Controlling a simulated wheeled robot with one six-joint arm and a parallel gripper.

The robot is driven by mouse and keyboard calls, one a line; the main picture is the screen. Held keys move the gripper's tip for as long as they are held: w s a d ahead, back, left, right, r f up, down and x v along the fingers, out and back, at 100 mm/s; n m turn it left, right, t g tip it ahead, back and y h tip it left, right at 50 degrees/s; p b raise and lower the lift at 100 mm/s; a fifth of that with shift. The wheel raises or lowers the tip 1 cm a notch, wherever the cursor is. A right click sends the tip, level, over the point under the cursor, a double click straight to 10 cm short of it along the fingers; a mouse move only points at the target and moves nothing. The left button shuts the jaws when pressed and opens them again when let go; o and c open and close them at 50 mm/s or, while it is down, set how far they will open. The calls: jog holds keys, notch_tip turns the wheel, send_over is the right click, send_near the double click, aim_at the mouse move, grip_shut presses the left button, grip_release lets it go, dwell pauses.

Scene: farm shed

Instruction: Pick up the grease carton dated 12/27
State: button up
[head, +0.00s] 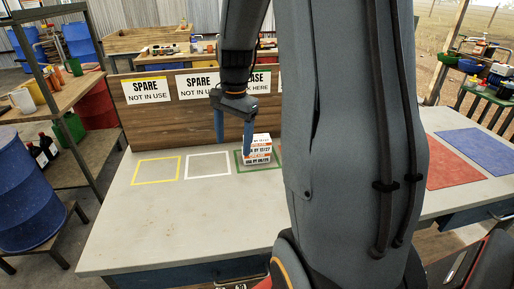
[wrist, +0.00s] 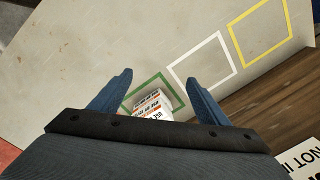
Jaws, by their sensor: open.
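A short stack of white cartons with orange bands (head: 258,150) stands inside the green outline (head: 239,161) on the bench. In the head view a label in the upper part seems to read 12/27, with another date on the carton below; the print is small. My gripper (head: 234,132) is open and empty, pointing down above the bench, with its right finger by the stack's upper left side. In the wrist view the stack (wrist: 152,104) shows between the open fingers, partly hidden by the gripper body.
White (head: 208,166) and yellow (head: 157,171) outlines lie empty on the bench to the left. Red (head: 455,158) and blue (head: 478,147) mats lie to the right. A wooden backboard with signs (head: 146,90) stands behind. My arm hides the middle of the bench.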

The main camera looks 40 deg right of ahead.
aim_at(257, 138)
jog(key=w+d+m, duration=0.1)
jog(key=d+m, duration=0.2)
jog(key=d, duration=0.1)
jog(key=w+d+m+b, duration=0.1)
jog(key=d+m, duration=0.1)
jog(key=d, duration=0.2)
jog(key=w+d+m, duration=0.2)
jog(key=d+m, duration=0.1)
jog(key=d, duration=0.1)
jog(key=shift+d+m+y, duration=0.25)
jog(key=shift+m+y, duration=0.05)
jog(key=shift+y, duration=0.1)
jog(key=shift+d+f+m, duration=0.15)
jog(key=shift+d+m, duration=0.15)
jog(key=shift+w+a+f+p, duration=0.1)
jog(key=shift+w+f+p, duration=0.2)
jog(key=shift+f, duration=0.95)
jog(key=shift+w+a+f+p, duration=0.1)
jog(key=shift+f+p, duration=0.3)
jog(key=shift+f, duration=0.8)
jog(key=shift+w+a+f+p, duration=0.15)
jog(key=shift+f+p, duration=0.2)
jog(key=shift+f, duration=0.9)
jog(key=shift+d, duration=0.1)
jog(key=c, duration=1.2)
